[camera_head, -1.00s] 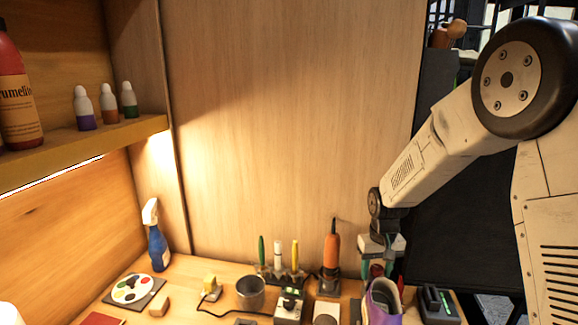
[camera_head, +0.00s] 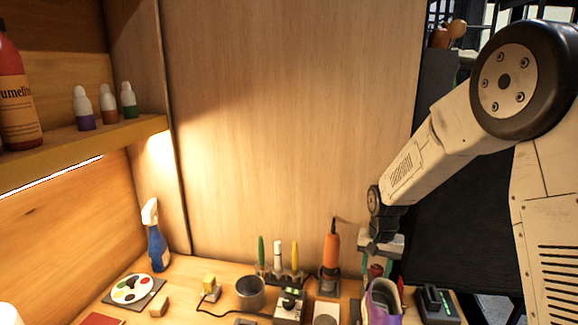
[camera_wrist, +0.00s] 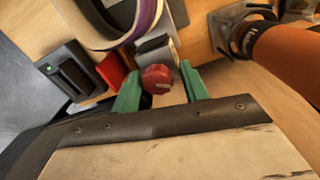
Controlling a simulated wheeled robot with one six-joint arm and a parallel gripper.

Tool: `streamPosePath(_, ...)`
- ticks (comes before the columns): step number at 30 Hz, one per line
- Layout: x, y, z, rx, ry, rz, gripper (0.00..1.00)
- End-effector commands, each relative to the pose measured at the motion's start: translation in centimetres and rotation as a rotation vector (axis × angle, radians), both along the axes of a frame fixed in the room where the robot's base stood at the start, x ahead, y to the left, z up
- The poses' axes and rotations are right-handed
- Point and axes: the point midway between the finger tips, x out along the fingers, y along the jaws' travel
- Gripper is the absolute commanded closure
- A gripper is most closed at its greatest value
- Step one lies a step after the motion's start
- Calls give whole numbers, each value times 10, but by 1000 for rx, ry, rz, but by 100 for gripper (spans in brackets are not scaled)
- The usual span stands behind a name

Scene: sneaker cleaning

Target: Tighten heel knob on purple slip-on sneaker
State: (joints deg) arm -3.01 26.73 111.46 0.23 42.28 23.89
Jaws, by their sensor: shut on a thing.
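The purple slip-on sneaker (camera_head: 383,303) stands at the right front of the bench, cut off by the lower picture edge. In the wrist view its pale rim and purple band (camera_wrist: 146,20) show at the top. The red heel knob (camera_wrist: 157,78) is beside the sneaker's heel, with a pale line across its face; it also shows in the head view (camera_head: 376,270). My gripper (camera_wrist: 161,88) points down at the heel, its green fingers on either side of the knob and shut on it. The exact finger contact is hard to see.
An orange rotary tool (camera_head: 331,254) stands upright left of my gripper and looms large in the wrist view (camera_wrist: 285,55). A dark device (camera_head: 436,302) lies right of the sneaker. A pen rack (camera_head: 279,273) and metal cup (camera_head: 250,293) stand farther left.

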Motion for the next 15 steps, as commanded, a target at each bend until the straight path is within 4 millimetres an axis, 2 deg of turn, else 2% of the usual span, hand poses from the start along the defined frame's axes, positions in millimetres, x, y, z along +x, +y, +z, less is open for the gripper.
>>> streamPosePath(6,0,-3,-1,1,14,-232,78)
streamPosePath(15,-1,-7,-2,0,17,-263,77)
